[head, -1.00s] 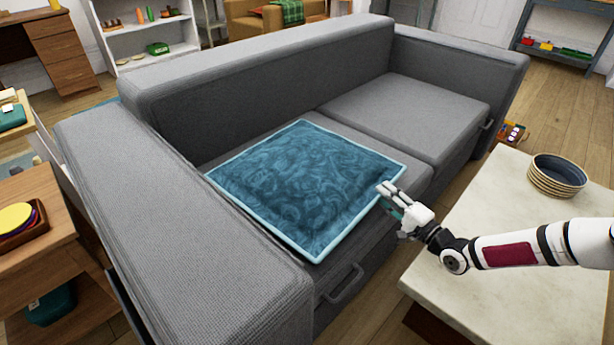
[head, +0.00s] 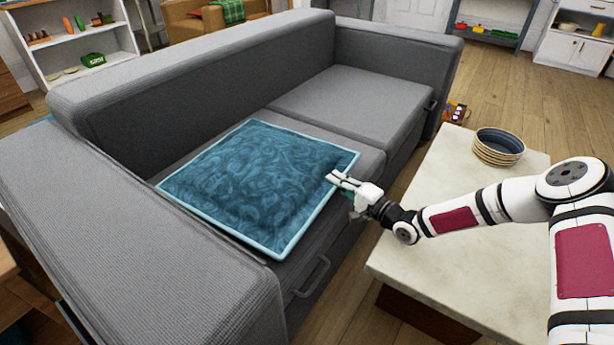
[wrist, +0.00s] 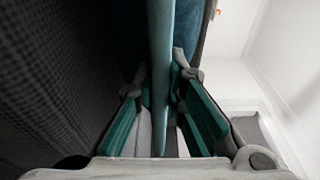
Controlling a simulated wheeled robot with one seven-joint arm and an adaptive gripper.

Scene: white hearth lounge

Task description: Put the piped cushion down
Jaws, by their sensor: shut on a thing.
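The piped cushion (head: 250,185) is a square blue patterned cushion with a light blue edge. It lies roughly flat over the near seat of the grey sofa (head: 330,105), beside the left armrest. My gripper (head: 340,182) is at its right edge, on the side facing the stone-topped table. In the wrist view my gripper (wrist: 162,105) is shut on the cushion's light blue piping (wrist: 160,50), which runs between the green-lined fingers. The cushion's underside is hidden, so I cannot tell how fully it rests on the seat.
A pale stone-topped table (head: 440,255) stands right of the sofa, under my arm, with a stack of dark bowls (head: 499,147) on it. The sofa's far seat (head: 350,105) is bare. A narrow strip of floor separates sofa and table.

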